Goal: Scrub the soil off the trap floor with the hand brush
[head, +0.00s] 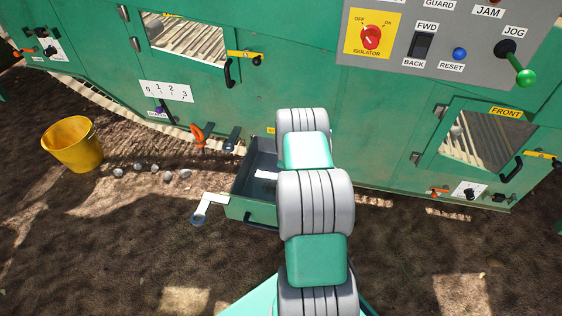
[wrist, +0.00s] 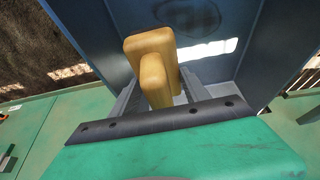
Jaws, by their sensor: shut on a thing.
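The trap is an open drawer-like tray (head: 252,211) with a green front and dark blue-grey inside, low on the green machine. Its floor (wrist: 221,48) shows in the wrist view with a dark, roundish soil patch (wrist: 190,16) near the top and a bright strip of light below it. My gripper (wrist: 157,92) is shut on the hand brush (wrist: 149,46), gripping its tan wooden body. The brush is over the trap, below the soil patch in the picture. Its bristles are hidden, so I cannot tell whether they touch the floor. My arm hides the gripper in the head view.
A yellow bucket (head: 72,143) and several pale stones (head: 154,169) are on the soil ground at left. The control panel (head: 440,45) is above right. The trap's side walls (wrist: 282,50) bound the brush.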

